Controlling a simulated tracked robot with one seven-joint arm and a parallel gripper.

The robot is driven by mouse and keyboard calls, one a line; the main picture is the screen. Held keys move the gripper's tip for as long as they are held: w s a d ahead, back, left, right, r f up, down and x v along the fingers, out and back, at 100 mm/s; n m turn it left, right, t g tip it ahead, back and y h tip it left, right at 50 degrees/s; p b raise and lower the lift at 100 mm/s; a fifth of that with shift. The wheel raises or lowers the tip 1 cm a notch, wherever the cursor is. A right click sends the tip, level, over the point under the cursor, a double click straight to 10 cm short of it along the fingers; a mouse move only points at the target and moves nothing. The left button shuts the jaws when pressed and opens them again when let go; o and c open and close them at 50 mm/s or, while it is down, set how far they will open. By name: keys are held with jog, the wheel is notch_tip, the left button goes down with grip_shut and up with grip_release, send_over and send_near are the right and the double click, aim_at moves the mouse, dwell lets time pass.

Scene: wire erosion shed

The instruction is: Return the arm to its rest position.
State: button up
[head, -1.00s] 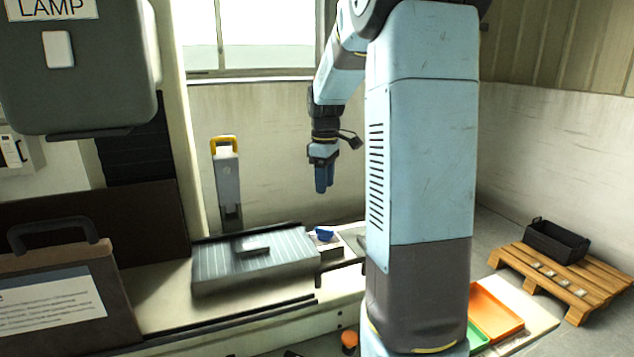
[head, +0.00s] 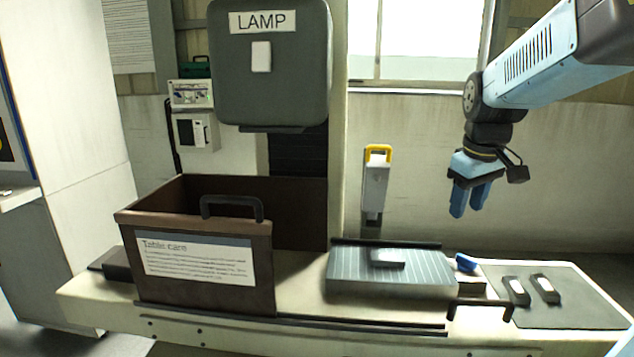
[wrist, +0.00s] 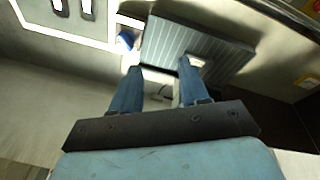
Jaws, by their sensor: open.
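My gripper (head: 469,200) hangs in the air at the right of the head view, above the right end of the bench and in front of the pale wall. Its two blue fingers point down, apart and empty. In the wrist view my gripper (wrist: 154,85) shows its fingers spread with nothing between them. Beyond the fingers there lie the ribbed grey plate (wrist: 190,50) and a small blue item (wrist: 125,40). My arm comes in from the upper right of the head view.
The ribbed plate (head: 390,280) carries a small dark block (head: 388,258). The blue item (head: 466,263) sits beside it. Two dark pieces (head: 517,291) lie on a grey mat (head: 580,305). A brown open box (head: 205,288) stands left, under the LAMP housing (head: 270,75). A yellow-handled unit (head: 375,185) stands behind.

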jog(key=s+a+m+t, duration=0.1)
jog(key=s+a+m, duration=0.1)
jog(key=s, duration=0.5)
jog(key=s+a+m+t, duration=0.2)
jog(key=s+a, duration=0.2)
jog(key=s, duration=0.3)
jog(key=shift+s+f+y, duration=0.2)
jog(key=shift+f+y, duration=0.1)
jog(key=shift+f, duration=0.05)
